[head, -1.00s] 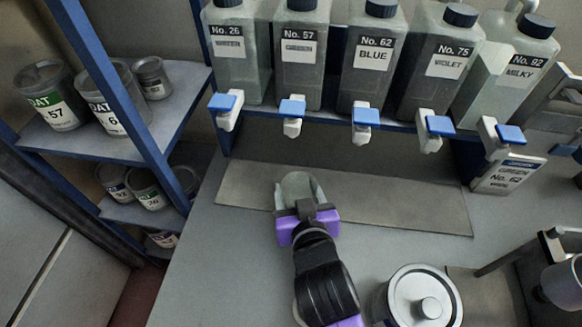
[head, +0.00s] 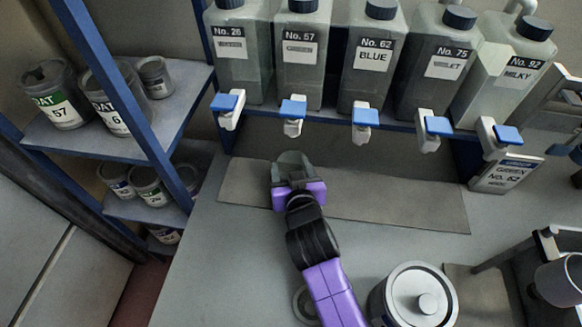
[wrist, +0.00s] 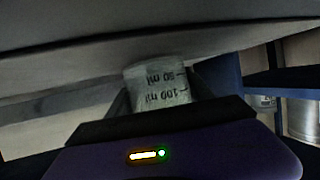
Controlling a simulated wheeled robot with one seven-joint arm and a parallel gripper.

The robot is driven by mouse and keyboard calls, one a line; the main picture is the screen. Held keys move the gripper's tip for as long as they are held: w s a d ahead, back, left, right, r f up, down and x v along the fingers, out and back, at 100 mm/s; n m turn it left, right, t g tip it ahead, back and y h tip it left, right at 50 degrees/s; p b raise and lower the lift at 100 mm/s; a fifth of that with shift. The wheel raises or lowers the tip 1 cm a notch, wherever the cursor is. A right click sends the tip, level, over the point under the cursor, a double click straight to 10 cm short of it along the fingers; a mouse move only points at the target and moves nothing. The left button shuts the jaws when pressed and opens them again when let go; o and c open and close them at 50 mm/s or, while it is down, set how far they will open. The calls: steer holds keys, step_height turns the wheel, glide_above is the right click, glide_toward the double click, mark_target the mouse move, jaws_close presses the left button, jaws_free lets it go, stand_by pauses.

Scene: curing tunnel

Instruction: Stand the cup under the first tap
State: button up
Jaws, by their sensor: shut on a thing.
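The cup (wrist: 158,82), a small translucent grey measuring cup with "80 ml" and "100 ml" marks, shows between the jaws in the wrist view. In the head view my gripper (head: 294,176) is shut on the cup (head: 293,158), over the grey mat, in front of the rack. The jaws partly hide the cup. The first tap (head: 228,108), with a blue lever and white spout, is at the left end of the row under bottle No. 26 (head: 239,50). The cup is right of and nearer than this tap, roughly below the second tap (head: 293,116).
A grey mat (head: 400,203) lies below the taps. More taps and bottles continue rightward. A blue post (head: 118,95) and shelves of tubs (head: 57,97) stand at left. A lidded round container (head: 418,295) stands at front right. The mat's left end (head: 240,185) is clear.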

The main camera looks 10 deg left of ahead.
steer(key=shift+f, duration=0.2)
steer(key=o, duration=1.3)
steer(key=shift+o, duration=0.2)
steer(key=shift+r, duration=0.1)
steer(key=shift+r, duration=0.15)
steer(key=v, duration=1.2)
